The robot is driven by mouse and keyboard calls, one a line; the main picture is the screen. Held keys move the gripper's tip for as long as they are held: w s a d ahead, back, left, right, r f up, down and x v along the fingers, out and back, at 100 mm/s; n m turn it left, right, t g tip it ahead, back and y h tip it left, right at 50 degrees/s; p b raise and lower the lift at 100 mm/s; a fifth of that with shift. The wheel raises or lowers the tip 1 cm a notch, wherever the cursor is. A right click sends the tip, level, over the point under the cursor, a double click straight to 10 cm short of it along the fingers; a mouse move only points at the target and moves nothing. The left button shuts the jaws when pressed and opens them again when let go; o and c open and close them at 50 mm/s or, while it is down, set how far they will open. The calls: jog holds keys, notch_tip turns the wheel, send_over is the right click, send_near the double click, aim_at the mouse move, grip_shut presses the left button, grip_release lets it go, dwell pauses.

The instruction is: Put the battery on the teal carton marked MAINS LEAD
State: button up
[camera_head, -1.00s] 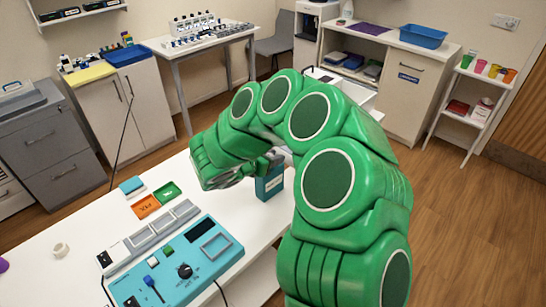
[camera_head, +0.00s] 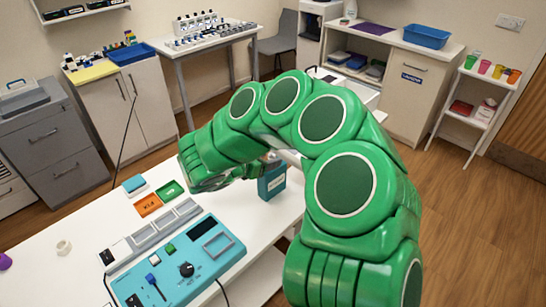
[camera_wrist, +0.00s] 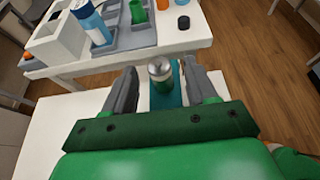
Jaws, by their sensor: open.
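The battery (camera_wrist: 160,72), a short cylinder with a silver top and a green lower body, appears upright on the teal carton in the wrist view. The teal carton (camera_head: 271,184) stands on the white table; it also shows behind and beside the battery in the wrist view (camera_wrist: 176,91). The carton's label is too small to read. My gripper (camera_wrist: 160,68) is open, with one finger on each side of the battery and a visible gap to each. In the head view my green arm hides the battery and most of the gripper.
A blue device (camera_head: 180,262) with knobs, an orange tray (camera_head: 148,205) and a green tray (camera_head: 170,189) are on the same table (camera_head: 85,225), left of the carton. In the wrist view, another table ahead holds a grey tray (camera_wrist: 125,40) with bottles.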

jog(key=v, duration=0.7)
jog(key=shift+s+a, duration=0.25)
jog(key=shift+s, duration=0.05)
jog(key=shift+r, duration=0.1)
